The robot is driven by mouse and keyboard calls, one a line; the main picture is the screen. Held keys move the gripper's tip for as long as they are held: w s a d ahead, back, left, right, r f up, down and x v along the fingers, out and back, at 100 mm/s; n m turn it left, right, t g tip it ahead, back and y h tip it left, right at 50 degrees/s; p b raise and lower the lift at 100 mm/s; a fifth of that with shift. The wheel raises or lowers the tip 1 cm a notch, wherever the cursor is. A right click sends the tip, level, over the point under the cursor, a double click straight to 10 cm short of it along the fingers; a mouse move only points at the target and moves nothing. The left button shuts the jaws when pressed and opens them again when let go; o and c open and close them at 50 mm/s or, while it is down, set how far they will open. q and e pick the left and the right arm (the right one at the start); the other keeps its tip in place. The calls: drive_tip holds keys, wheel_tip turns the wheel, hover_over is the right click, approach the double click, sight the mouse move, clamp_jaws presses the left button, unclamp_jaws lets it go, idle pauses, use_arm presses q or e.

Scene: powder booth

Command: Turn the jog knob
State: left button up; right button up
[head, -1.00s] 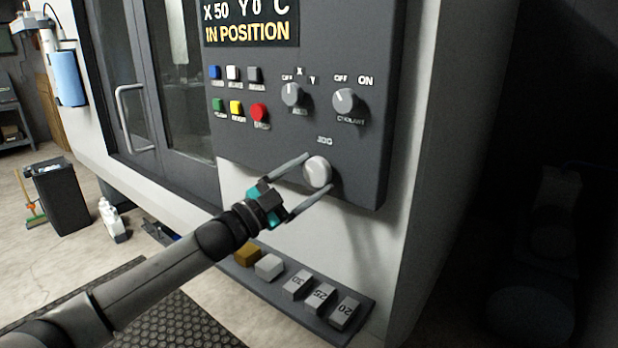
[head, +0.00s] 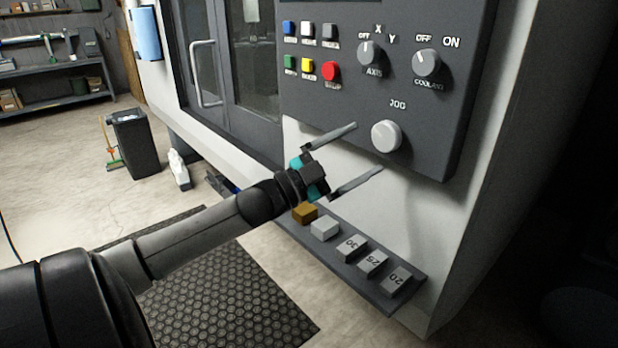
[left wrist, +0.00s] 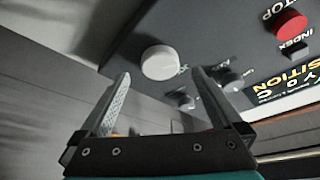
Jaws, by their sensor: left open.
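The jog knob (head: 386,136) is a round pale grey knob under the JOG label on the dark control panel (head: 440,120). My left gripper (head: 368,150) is open, with its two fingers spread in front of and a little left of the knob. It holds nothing. In the left wrist view the jog knob (left wrist: 160,62) lies beyond the open fingertips (left wrist: 160,78), roughly between their lines, with a gap. My right gripper does not show.
Above are the axis knob (head: 369,53), the coolant knob (head: 426,63) and a red stop button (head: 331,71). Below, a ledge (head: 385,305) holds several numbered blocks. A black bin (head: 135,142) stands on the floor at left, and a dark mat (head: 215,290) lies below my arm.

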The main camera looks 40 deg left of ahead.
use_arm(q)
drive_tip(key=v, duration=1)
drive_tip(key=shift+s, duration=0.2)
idle(0.4)
drive_tip(key=s+a+f+n+g+y+b, duration=0.1)
drive_tip(key=a+f+n+y, duration=0.25)
drive_tip(key=f, duration=0.65)
drive_tip(key=s+a+f+n+g+y+b, duration=0.1)
drive_tip(key=a+f+n+g+y, duration=0.2)
drive_tip(key=f, duration=0.7)
drive_tip(key=s+f+n+g+y+b, duration=0.15)
drive_tip(key=s+f, duration=0.25)
drive_tip(key=f, duration=0.8)
drive_tip(key=s+f+n+g+y, duration=0.2)
drive_tip(key=s+f+g, duration=0.15)
drive_tip(key=f, duration=0.75)
drive_tip(key=s+d+f+n+g+h+b, duration=0.1)
drive_tip(key=s+d+f+g, duration=0.2)
drive_tip(key=s+d+f, duration=0.5)
drive_tip(key=s+d+f+g+b, duration=0.25)
drive_tip(key=s+d+f, duration=0.25)
drive_tip(key=f, duration=0.6)
drive_tip(key=s+d+f+g+h, duration=0.1)
drive_tip(key=s+d+f+g, duration=0.3)
drive_tip(key=s+d+f, duration=0.3)
drive_tip(key=s+d, duration=0.5)
drive_tip(key=shift+s+m+g+h, duration=0.15)
drive_tip(key=shift+m+g+h, duration=0.15)
drive_tip(key=shift+m+g, duration=0.1)
drive_tip(key=shift+f, duration=0.15)
